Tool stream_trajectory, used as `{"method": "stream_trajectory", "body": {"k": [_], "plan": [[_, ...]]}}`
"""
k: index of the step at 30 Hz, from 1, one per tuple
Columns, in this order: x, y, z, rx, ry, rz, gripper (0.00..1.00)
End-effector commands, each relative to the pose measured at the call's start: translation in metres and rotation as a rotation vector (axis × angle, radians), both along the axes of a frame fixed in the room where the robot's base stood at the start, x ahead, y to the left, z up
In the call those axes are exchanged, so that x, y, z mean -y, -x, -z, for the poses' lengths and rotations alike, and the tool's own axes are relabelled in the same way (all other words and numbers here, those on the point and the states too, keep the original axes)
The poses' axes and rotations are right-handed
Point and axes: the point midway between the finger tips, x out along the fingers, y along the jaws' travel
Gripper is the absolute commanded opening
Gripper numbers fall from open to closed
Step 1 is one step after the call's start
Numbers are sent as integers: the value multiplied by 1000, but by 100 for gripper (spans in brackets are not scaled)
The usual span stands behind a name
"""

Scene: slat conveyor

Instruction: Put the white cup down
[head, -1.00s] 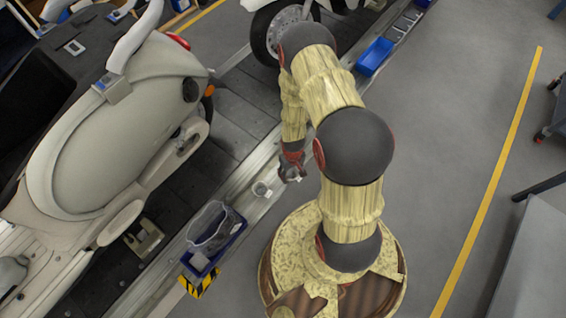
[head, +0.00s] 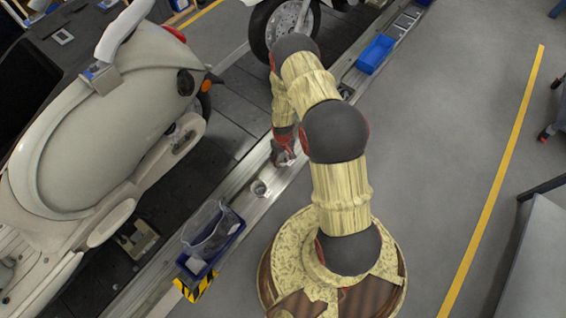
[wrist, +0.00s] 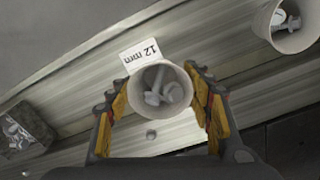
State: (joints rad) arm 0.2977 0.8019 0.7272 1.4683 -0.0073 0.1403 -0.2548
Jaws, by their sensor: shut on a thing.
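In the wrist view, my gripper (wrist: 158,86) has its fingers on both sides of a white cup (wrist: 160,68) and is shut on it. Its open mouth faces the camera, with several metal bolts (wrist: 155,98) inside. In the head view, my gripper (head: 284,158) is at the metal rail beside the conveyor, partly hidden by my arm. I cannot tell whether the cup's base touches the rail. A white label reading "12 mm" (wrist: 142,56) lies right beside the cup in the wrist view.
A second whitish cup with metal parts (wrist: 296,39) stands on the rail (wrist: 70,95) at upper right; the head view shows a cup (head: 260,188) there. A small dark tray (wrist: 22,130) is at left. A blue bin (head: 231,236) and a scooter (head: 95,130) are nearby.

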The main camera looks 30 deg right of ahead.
Motion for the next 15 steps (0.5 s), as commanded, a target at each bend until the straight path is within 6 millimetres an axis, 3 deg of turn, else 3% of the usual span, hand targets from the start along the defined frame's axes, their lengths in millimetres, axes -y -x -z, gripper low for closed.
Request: {"method": "stream_trajectory", "body": {"k": [1, 4, 15], "plan": [[-1, 4, 15, -6, -2, 0, 26], [-1, 3, 26, -5, -1, 0, 26], [-1, 3, 27, -4, -1, 0, 26]]}}
